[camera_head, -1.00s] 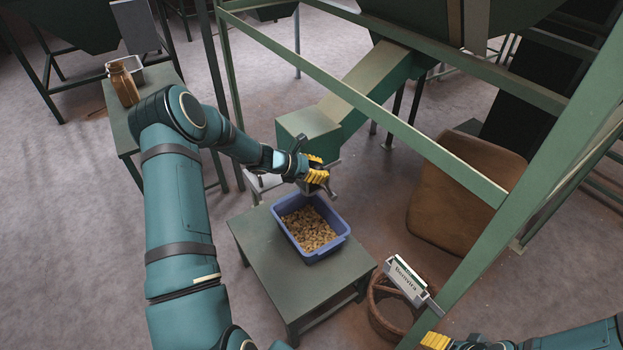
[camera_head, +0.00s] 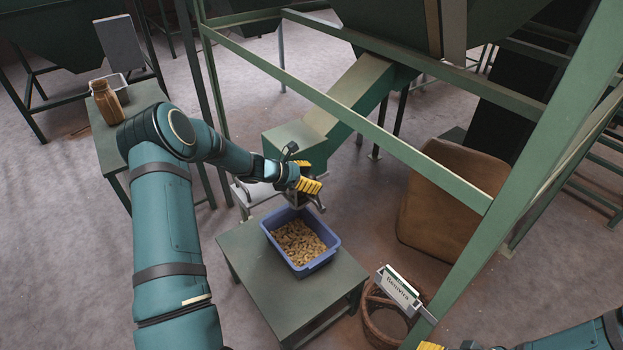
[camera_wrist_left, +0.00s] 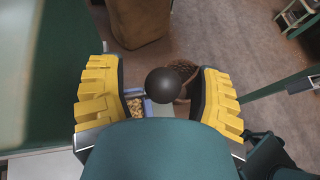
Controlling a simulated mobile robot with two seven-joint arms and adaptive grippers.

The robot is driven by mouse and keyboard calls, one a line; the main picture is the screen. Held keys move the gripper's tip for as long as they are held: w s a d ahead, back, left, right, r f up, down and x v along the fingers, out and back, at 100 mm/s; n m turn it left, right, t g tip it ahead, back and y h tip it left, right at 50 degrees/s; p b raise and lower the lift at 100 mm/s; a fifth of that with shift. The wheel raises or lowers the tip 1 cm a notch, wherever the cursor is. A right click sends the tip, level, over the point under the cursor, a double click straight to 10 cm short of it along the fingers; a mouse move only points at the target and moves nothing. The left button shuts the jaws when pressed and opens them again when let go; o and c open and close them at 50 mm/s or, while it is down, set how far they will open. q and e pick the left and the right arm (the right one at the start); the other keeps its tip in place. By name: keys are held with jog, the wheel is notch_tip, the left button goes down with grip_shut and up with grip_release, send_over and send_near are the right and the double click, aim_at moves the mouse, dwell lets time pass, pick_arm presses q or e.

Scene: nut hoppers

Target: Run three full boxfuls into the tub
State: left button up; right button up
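The blue tub (camera_head: 328,257) stands on a low green table and holds a layer of light brown nuts (camera_head: 299,241). A green chute (camera_head: 355,95) slopes down to a green box-shaped end (camera_head: 293,143) above and behind the tub. My left gripper (camera_head: 306,178) is at the chute's mouth, over the tub's far rim. In the left wrist view its yellow fingers (camera_wrist_left: 158,95) stand apart with a dark round knob (camera_wrist_left: 163,85) between them and a gap beside it. The tub also shows partly there (camera_wrist_left: 148,106). My right gripper (camera_head: 432,346) is mostly cut off at the bottom edge.
The low table (camera_head: 250,262) has free room around the tub. A wicker basket (camera_head: 372,325) and a name sign (camera_head: 398,290) are at its right. A green frame post (camera_head: 520,170) and rail cross the right side. A jar (camera_head: 107,102) stands on a side table at left.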

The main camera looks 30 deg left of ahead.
pick_arm(q)
jog(key=shift+f, duration=0.15)
notch_tip(320, 180, up, 10)
jog(key=shift+r, duration=0.1)
dwell(0.5)
dwell(0.4)
